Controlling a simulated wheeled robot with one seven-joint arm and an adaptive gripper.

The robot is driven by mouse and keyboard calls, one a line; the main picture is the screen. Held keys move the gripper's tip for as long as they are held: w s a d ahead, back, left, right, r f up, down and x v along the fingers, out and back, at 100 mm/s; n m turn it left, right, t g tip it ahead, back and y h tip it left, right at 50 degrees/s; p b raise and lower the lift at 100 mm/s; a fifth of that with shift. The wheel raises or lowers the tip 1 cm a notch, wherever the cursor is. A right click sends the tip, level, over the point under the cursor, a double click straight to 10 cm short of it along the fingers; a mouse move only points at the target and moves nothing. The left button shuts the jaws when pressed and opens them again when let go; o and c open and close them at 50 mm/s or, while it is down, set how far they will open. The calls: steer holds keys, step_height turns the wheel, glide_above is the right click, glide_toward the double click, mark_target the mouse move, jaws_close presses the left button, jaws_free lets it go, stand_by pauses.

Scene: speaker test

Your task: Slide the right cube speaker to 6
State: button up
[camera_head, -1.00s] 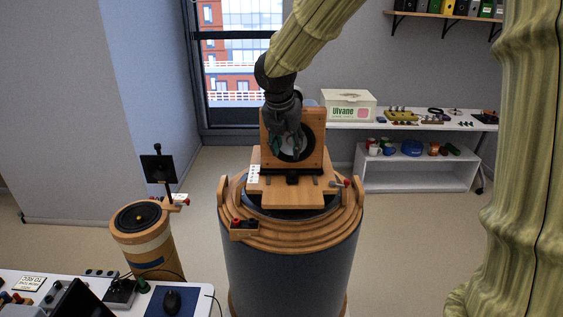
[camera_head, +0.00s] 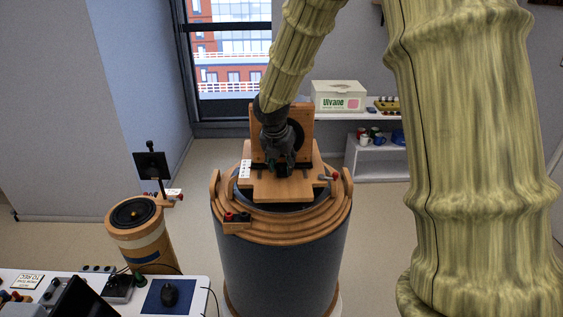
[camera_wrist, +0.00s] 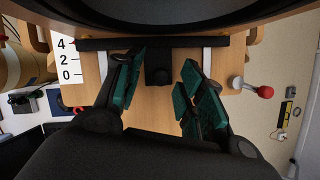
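The wooden cube speaker (camera_head: 259,122) with a round dark cone stands on a wooden board (camera_head: 262,186) atop a large grey drum. In the wrist view, its dark cone rim (camera_wrist: 170,14) fills the top edge. A black bar (camera_wrist: 100,44) with a black block (camera_wrist: 158,72) at its middle lies along its front. A white scale (camera_wrist: 68,60) reads 4, 2, 0 from far to near; higher marks are hidden, and the bar is near 4. My gripper (camera_wrist: 163,68) is open, its green-padded fingers on either side of the block with gaps visible.
A lever with a red knob (camera_wrist: 264,91) sits right of the board. A terminal box (camera_head: 237,217) sits on the drum's front rim. A smaller round speaker (camera_head: 137,212) with a black plate on a post stands left. A desk (camera_head: 195,292) is at lower left.

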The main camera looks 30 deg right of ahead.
steer(key=shift+d+f, duration=0.1)
steer(key=shift+f, duration=0.05)
steer(key=shift+s, duration=0.1)
steer(key=shift+c, duration=0.3)
jaws_close()
